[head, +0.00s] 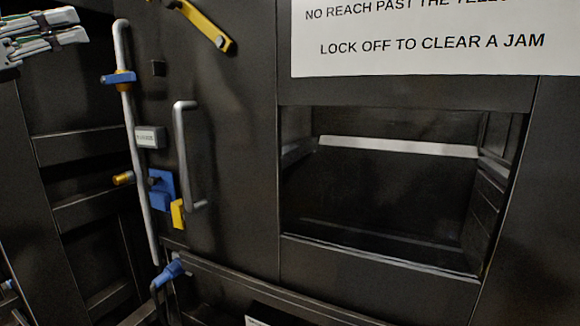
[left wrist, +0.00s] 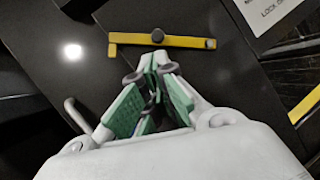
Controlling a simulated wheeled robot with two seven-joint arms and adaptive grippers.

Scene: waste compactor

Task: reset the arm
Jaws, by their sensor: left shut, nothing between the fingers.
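My left gripper (head: 84,26) is in the top left corner of the head view, in front of the dark compactor frame and away from the handles. Its fingers also show in the left wrist view (left wrist: 152,62), with green pads and the tips together. It is shut and empty. My right gripper is in neither view.
The compactor front has a yellow latch bar (head: 205,24), a grey door handle (head: 183,155), a long grey rod (head: 136,150) and a blue lever (head: 168,273). An open chamber (head: 380,262) is at right, below a white sign (head: 430,40). The yellow bar (left wrist: 185,42) also shows beyond my fingertips.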

